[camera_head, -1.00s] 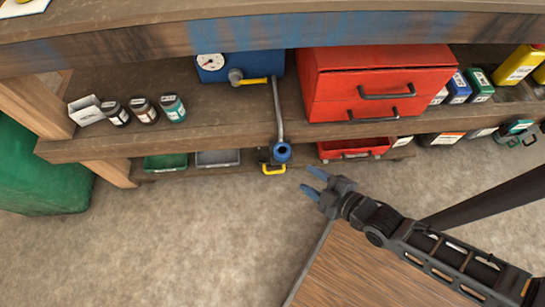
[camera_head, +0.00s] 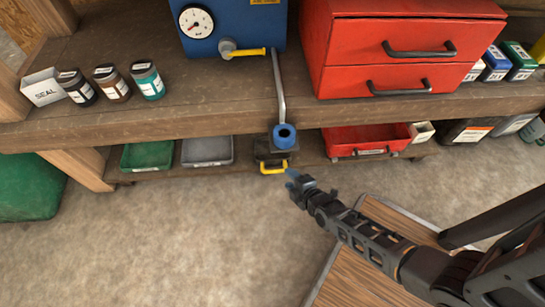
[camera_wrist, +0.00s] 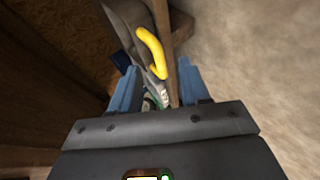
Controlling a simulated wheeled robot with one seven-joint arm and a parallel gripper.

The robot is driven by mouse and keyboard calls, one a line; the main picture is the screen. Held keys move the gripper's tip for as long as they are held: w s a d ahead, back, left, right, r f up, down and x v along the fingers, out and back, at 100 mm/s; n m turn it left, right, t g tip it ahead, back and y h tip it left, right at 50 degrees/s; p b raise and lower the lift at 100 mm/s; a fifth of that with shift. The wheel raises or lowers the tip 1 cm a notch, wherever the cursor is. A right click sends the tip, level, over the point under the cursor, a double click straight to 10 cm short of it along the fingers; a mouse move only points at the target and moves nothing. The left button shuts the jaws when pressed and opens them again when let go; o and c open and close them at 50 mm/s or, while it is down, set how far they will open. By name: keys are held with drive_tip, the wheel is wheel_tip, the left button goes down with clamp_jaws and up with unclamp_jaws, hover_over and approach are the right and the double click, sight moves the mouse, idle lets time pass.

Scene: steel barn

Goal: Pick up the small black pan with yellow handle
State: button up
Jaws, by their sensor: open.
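The small black pan (camera_head: 268,155) stands on the low shelf under the bench, below the blue pipe end, which partly hides it. Its yellow handle (camera_head: 273,168) sticks out at the shelf's front edge. In the wrist view the yellow handle (camera_wrist: 152,50) lies ahead of my fingers, with the dark pan body (camera_wrist: 128,14) beyond it. My gripper (camera_head: 291,178) has blue fingertips and is just right of the handle in the head view. In the wrist view its fingers (camera_wrist: 160,85) are apart, with no object clearly held between them.
A grey tray (camera_head: 207,163) and a green tray (camera_head: 147,168) stand left of the pan on the low shelf. A red tray (camera_head: 367,150) stands to its right. The blue pipe end (camera_head: 284,137) hangs above.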

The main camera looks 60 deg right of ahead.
drive_tip(key=b+x, duration=0.3)
drive_tip(key=x, duration=0.3)
drive_tip(key=shift+w+a+r, duration=0.15)
drive_tip(key=shift+a+r, duration=0.05)
drive_tip(key=shift+c, duration=0.4)
clamp_jaws()
